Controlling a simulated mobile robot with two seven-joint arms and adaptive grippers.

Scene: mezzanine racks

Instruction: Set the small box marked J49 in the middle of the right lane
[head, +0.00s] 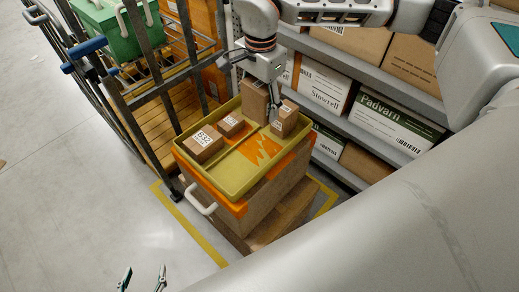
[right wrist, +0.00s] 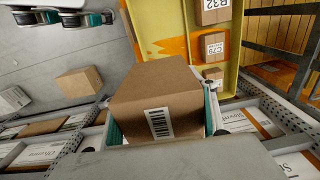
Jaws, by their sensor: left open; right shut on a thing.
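My right gripper (head: 277,100) is shut on a small brown box (head: 288,118) at the far end of the tray's right lane. In the right wrist view this box (right wrist: 155,85) fills the middle, a barcode on its near face; I cannot read its mark surely. Whether it touches the tray floor cannot be told. The yellow tray (head: 222,187) has an orange patch (head: 258,150) in its right lane. The left lane holds box B32 (head: 203,145), a second small box (head: 230,124) and a taller box (head: 253,98). My left gripper (head: 143,281) is open and empty, low at the left.
A barred cart (head: 125,105) stands close on the left. Shelves with cartons (head: 385,115) stand behind at right. My own arm covers the lower right. Floor at left is clear.

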